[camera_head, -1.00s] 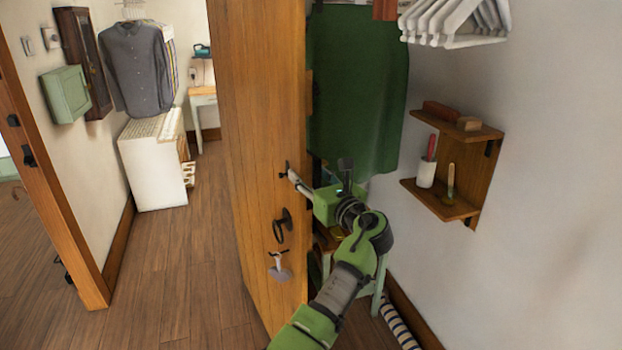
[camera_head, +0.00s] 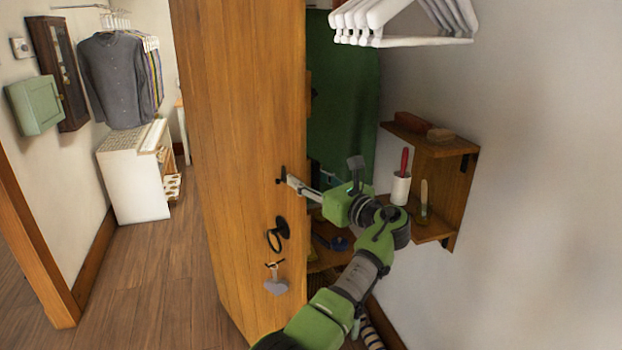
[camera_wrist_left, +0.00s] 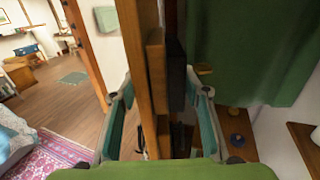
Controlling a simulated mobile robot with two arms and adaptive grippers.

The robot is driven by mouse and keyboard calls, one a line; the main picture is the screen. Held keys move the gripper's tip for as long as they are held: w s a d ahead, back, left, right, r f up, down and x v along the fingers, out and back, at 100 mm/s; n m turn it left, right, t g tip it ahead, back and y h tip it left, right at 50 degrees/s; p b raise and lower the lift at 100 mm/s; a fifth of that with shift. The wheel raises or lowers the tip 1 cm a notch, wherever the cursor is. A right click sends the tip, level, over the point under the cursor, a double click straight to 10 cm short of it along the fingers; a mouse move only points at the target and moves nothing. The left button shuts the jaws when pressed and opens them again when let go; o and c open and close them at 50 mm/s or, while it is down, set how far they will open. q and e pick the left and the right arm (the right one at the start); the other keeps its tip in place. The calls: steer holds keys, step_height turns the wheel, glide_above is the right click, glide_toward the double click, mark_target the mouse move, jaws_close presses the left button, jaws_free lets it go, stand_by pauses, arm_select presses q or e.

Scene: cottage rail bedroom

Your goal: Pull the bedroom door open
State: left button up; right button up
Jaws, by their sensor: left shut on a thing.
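The bedroom door (camera_head: 235,130) is a brown plank door standing open, its free edge toward the right-hand wall. A black ring handle (camera_head: 277,235) is on its face, with a key and grey heart-shaped tag (camera_head: 276,284) below it. My left gripper (camera_head: 288,181) is at the free edge above the ring, one finger lying against the near face. In the left wrist view, the fingers of my left gripper (camera_wrist_left: 161,85) straddle the door edge (camera_wrist_left: 132,40), shut on it. The far finger is hidden in the head view. My right gripper is not in view.
A wall shelf (camera_head: 455,180) holding small items stands close right of my left arm. White hangers (camera_head: 400,22) hang above, and a green cloth (camera_head: 340,110) hangs behind the door. The wooden floor (camera_head: 150,285) left of the door is clear. A white cabinet (camera_head: 135,190) stands beyond.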

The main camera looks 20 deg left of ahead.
arm_select(q)
steer(key=o, duration=1.5)
steer(key=shift+s+f, duration=0.15)
steer(key=shift+f, duration=0.15)
steer(key=shift+o, duration=0.5)
steer(key=shift+w+d, duration=0.1)
steer(key=shift+w, duration=0.15)
steer(key=shift+r, duration=0.25)
step_height(320, 180, up, 10)
steer(key=shift+f, duration=0.1)
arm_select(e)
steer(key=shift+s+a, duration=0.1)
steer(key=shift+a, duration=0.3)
